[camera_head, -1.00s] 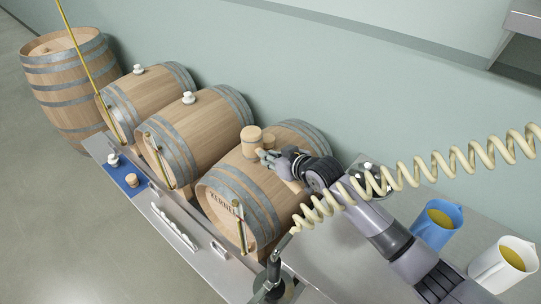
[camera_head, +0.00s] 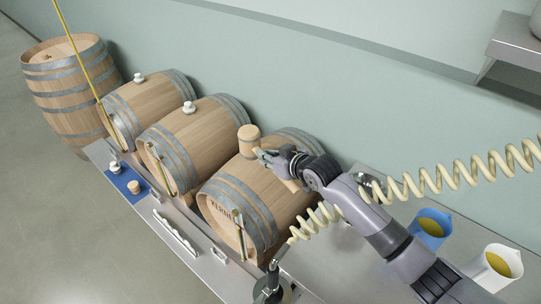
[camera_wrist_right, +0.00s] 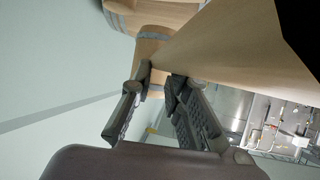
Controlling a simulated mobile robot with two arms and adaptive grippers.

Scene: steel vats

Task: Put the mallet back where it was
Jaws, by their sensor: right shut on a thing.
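The wooden mallet (camera_head: 248,138) has a thick, pale round head and a handle running down to the right. My right gripper (camera_head: 266,158) is shut on its handle, just behind the head, above the nearest barrel (camera_head: 235,190). I cannot tell whether the mallet touches that barrel. In the right wrist view, the fingers of my right gripper (camera_wrist_right: 160,85) close around wood, with a banded wooden form beyond them. My left gripper is not in view.
Two more lying barrels (camera_head: 190,135) with white bungs stand to the left, and an upright barrel (camera_head: 70,85) behind. A blue mat (camera_head: 126,183) holds small bungs. A coiled hose (camera_head: 430,182) crosses near my right arm. A blue jug (camera_head: 430,228) and white jug (camera_head: 497,265) stand at right.

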